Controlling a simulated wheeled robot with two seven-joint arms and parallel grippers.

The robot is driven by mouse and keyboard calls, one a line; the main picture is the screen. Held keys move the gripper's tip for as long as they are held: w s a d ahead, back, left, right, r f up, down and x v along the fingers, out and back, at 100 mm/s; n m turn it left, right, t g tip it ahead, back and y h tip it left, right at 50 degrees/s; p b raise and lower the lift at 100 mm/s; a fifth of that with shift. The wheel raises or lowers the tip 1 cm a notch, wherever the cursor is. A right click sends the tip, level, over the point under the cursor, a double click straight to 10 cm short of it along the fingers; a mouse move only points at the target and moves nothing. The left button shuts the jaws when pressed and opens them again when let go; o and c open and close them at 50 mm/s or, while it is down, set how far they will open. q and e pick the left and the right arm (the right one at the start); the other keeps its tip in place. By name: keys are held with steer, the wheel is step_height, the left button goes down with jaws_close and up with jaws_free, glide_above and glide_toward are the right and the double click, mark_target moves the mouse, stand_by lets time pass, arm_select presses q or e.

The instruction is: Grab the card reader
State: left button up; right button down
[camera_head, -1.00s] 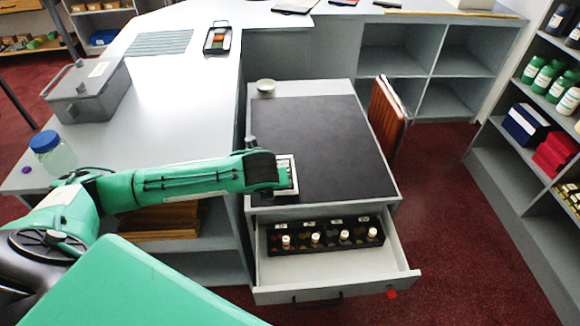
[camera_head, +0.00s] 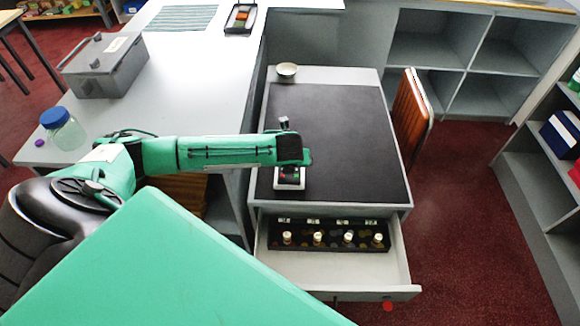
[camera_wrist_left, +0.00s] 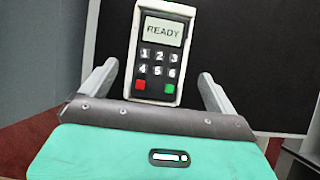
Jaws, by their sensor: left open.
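The card reader (camera_wrist_left: 160,50) is white-edged with a dark face, a display reading READY, number keys and a red and a green key. In the left wrist view it lies between the two spread fingers of my left gripper (camera_wrist_left: 158,85), with gaps on both sides. In the head view the card reader (camera_head: 289,178) lies on the dark mat (camera_head: 345,130), partly hidden under my left gripper (camera_head: 290,168). My left gripper is open. My right gripper is not in view.
An open drawer (camera_head: 400,265) below the mat holds a black rack (camera_head: 325,237) with several small white-topped bottles. A small bowl (camera_head: 287,70) stands at the mat's far edge. A grey box (camera_head: 105,65) and a jar (camera_head: 64,132) stand on the left counter. The mat's right side is clear.

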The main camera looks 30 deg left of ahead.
arm_select(q)
steer(key=p+x, duration=0.1)
steer(key=x, duration=0.2)
steer(key=shift+w+a+f, duration=0.15)
steer(key=shift+w+f, duration=0.05)
steer(key=shift+f, duration=0.1)
steer(key=shift+w+a+f, duration=0.15)
steer(key=shift+w+f, duration=0.05)
steer(key=shift+f, duration=0.3)
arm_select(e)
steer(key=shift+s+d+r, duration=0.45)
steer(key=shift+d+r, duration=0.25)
arm_select(q)
steer(key=shift+c, duration=0.4)
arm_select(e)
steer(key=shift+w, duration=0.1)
arm_select(q)
steer(key=c, duration=1.1)
steer(key=shift+c, duration=0.5)
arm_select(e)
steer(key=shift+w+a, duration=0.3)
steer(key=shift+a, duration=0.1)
arm_select(q)
steer(key=shift+r, duration=0.15)
